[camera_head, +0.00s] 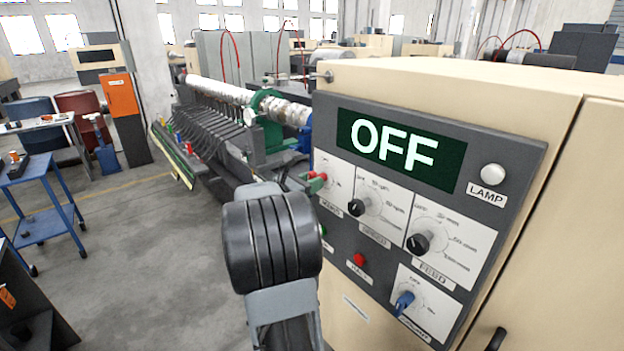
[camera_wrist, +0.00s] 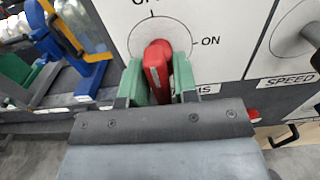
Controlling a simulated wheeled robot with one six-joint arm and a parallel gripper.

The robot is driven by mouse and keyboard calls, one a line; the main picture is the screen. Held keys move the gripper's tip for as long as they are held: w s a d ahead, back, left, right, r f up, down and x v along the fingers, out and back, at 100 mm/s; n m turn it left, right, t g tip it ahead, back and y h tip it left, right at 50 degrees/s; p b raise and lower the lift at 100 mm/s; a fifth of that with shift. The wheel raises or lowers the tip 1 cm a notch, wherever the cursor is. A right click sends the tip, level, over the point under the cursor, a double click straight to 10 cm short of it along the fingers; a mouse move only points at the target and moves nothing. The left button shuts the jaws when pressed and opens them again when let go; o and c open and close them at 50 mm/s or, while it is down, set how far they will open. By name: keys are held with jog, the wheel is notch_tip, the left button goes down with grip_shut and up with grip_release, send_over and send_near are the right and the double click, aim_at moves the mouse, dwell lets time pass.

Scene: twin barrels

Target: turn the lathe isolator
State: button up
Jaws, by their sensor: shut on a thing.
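A control cabinet with a dark panel (camera_head: 520,150) stands at the right in the head view. My gripper (camera_wrist: 160,85) has green fingers either side of a red knob (camera_wrist: 157,68) on a white dial plate, and is shut on it. The knob stands roughly upright; an ON mark is to its right and a partly cut-off mark is above. In the head view the red knob (camera_head: 322,176) shows at the panel's left edge. A blue knob (camera_head: 404,301) sits at lower right; its label is too blurred to read.
The display (camera_head: 400,148) reads OFF. Black SPEED (camera_head: 358,207) and FEED (camera_head: 417,243) knobs, a red button (camera_head: 359,259) and a white lamp (camera_head: 493,174) share the panel. A long machine (camera_head: 240,120) stands behind.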

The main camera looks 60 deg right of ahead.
jog(key=shift+f, duration=0.1)
dwell(0.4)
jog(key=o, duration=0.7)
jog(key=shift+a, duration=0.15)
jog(key=b+v, duration=0.3)
jog(key=v, duration=1)
jog(key=shift+w+a+b, duration=0.15)
jog(key=shift+a+b, duration=0.1)
jog(key=shift+b, duration=0.05)
